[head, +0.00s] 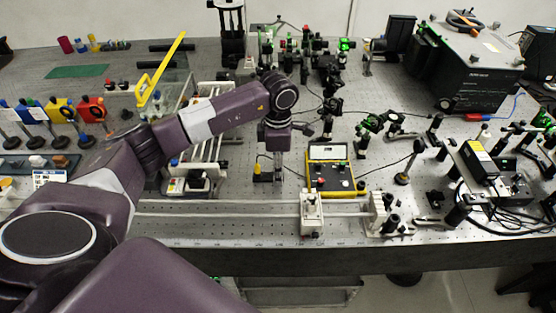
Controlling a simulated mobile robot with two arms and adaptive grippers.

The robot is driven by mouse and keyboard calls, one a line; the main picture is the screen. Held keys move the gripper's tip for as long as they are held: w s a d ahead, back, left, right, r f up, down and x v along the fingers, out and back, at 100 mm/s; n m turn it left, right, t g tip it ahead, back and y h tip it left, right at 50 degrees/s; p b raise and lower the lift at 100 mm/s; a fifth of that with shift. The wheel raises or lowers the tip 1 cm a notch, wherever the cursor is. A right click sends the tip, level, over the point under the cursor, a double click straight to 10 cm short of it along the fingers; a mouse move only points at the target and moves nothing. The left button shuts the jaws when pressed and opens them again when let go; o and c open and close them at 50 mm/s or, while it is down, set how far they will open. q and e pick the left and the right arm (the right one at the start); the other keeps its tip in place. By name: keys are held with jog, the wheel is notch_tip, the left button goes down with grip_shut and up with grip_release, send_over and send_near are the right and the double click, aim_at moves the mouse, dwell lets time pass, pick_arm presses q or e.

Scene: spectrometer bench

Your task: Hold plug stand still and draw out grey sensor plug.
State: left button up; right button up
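My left arm reaches in from the left, and its wrist hangs over the middle of the bench. My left gripper (269,162) points down below the wrist, small and dark. I cannot tell whether its fingers are open or shut. A small dark stand (264,178) with a yellow part (257,168) on its left side is right at the gripper; it may be the plug stand. I cannot make out the grey sensor plug there; the gripper and wrist may hide it. I cannot tell whether the gripper touches the stand. My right gripper is not in view.
A yellow-edged meter (328,152) lies just right of the gripper. A rail with a white carriage (312,214) runs along the bench's front. A white-framed rack (190,182) stands left. Optics mounts and a large black box (468,75) fill the right. Thin cables cross the bench.

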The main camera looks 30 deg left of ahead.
pick_arm(q)
grip_shut()
dwell(0.3)
dwell(0.4)
grip_release()
